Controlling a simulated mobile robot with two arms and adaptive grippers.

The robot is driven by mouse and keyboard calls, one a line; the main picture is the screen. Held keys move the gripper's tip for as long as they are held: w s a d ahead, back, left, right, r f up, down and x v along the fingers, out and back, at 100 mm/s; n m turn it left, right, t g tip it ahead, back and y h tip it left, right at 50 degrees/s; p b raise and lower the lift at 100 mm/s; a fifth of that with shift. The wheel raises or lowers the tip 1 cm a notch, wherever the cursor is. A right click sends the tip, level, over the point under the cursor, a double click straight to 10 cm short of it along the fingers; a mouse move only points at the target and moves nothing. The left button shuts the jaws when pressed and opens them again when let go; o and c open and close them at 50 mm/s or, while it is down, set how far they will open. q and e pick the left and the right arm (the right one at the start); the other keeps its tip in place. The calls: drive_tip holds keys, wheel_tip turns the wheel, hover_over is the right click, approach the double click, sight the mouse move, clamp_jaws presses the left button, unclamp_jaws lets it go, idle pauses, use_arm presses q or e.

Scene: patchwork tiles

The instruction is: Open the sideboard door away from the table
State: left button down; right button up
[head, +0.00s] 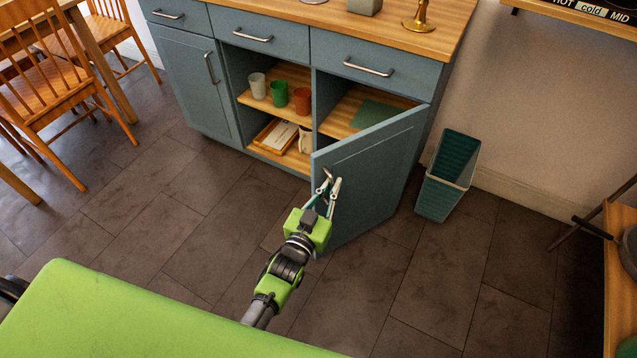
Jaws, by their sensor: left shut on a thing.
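The blue-grey sideboard (205,125) stands against the wall at the top. Its right door (375,160), on the side away from the table (82,48), stands partly open, swung out toward me on its right edge. My left gripper (329,182) is shut on this door's handle (325,174), near the door's free left edge. The fingers partly hide the handle. The sideboard's left door (198,85), nearer the table, is shut. My right gripper is not in view.
A teal bin (447,175) stands on the floor just right of the open door. Cups (279,94) and a tray (275,136) sit in the open middle section. Wooden chairs (55,88) are at the left. Floor in front of the sideboard is clear.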

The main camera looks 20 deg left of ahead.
use_arm(q)
drive_tip(key=shift+s+d, duration=0.35)
drive_tip(key=shift+d, duration=0.15)
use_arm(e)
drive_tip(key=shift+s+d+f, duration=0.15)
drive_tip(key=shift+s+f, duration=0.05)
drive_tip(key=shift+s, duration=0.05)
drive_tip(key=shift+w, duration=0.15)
use_arm(q)
drive_tip(key=c, duration=2.5)
unclamp_jaws()
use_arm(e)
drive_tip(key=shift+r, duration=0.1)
use_arm(q)
drive_tip(key=s, duration=0.4)
drive_tip(key=s+a, duration=0.1)
drive_tip(key=s, duration=0.7)
drive_tip(key=shift+a, duration=0.4)
drive_tip(key=shift+w, duration=0.1)
